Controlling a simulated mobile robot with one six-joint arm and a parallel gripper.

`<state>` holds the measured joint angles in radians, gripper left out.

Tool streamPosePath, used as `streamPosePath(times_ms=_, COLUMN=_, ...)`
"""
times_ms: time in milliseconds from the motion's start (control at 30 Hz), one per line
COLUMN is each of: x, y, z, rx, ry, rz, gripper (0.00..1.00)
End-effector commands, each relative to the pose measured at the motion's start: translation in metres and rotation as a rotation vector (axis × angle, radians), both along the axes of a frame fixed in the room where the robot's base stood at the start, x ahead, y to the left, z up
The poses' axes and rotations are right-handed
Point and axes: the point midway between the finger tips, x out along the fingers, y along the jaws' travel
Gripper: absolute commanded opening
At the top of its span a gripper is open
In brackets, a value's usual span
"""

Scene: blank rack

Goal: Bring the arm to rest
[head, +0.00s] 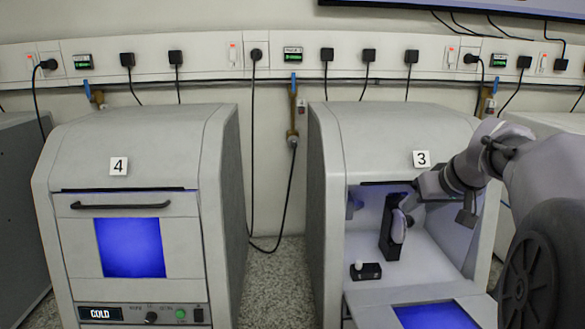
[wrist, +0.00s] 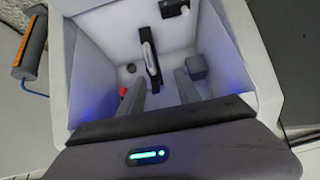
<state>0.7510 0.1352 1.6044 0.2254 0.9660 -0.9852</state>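My gripper (head: 408,208) reaches into the open chamber of the machine marked 3 (head: 325,190). In the wrist view its two fingers (wrist: 159,78) are spread apart with nothing between their tips. A dark upright rack (head: 387,236) stands inside the chamber and also shows in the wrist view (wrist: 155,82). A pale, rounded flat piece (head: 398,226) is at the rack and also shows in the wrist view (wrist: 148,56). It lies just beyond the fingertips. I cannot tell from the head view whether a finger touches it.
A small black block with a white knob (head: 367,272) sits on the chamber floor. The door with a blue window (head: 436,317) is folded down in front. Chamber walls (wrist: 85,75) surround the gripper closely. Machine 4 (head: 120,240) is closed.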

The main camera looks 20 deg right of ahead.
Motion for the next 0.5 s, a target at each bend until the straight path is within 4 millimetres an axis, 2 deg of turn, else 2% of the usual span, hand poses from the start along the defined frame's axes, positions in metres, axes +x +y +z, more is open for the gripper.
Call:
streamPosePath(times_ms=33, x=-0.003, y=0.036, z=0.004, rx=0.023, ry=0.002, rz=0.014, gripper=0.4)
streamPosePath(times_ms=67, x=-0.007, y=0.063, z=0.004, rx=0.05, ry=0.008, rz=0.017, gripper=0.4)
streamPosePath(times_ms=100, x=-0.017, y=0.104, z=0.003, rx=0.085, ry=0.018, rz=0.022, gripper=0.4)
streamPosePath(times_ms=167, x=-0.041, y=0.165, z=-0.003, rx=0.144, ry=0.04, rz=0.027, gripper=0.4)
streamPosePath(times_ms=200, x=-0.061, y=0.203, z=-0.01, rx=0.181, ry=0.055, rz=0.027, gripper=0.4)
streamPosePath(times_ms=267, x=-0.096, y=0.251, z=-0.025, rx=0.233, ry=0.082, rz=0.024, gripper=0.4)
streamPosePath(times_ms=300, x=-0.12, y=0.277, z=-0.037, rx=0.263, ry=0.102, rz=0.021, gripper=0.4)
streamPosePath(times_ms=400, x=-0.174, y=0.32, z=-0.068, rx=0.322, ry=0.142, rz=0.01, gripper=0.4)
streamPosePath(times_ms=500, x=-0.208, y=0.339, z=-0.092, rx=0.355, ry=0.17, rz=-0.002, gripper=0.4)
